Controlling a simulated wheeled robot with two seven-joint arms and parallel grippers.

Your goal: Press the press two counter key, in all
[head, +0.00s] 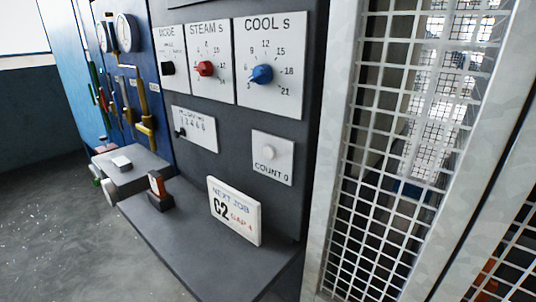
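A dark grey panel (237,130) fills the middle of the head view. On its lower right is a white plate (286,162) with a pale round counter key (268,153). The text under the key appears to read "COUNT 0". Nothing touches the key or covers it. I see no number that marks which press this panel belongs to. Neither of my grippers is in view.
Above are a red STEAM knob (205,68), a blue COOL knob (261,74) and a black MODE knob (167,68). A "NEXT JOB C2" card (235,210) stands on the shelf (225,265) below the key. A mesh guard (400,130) stands at right.

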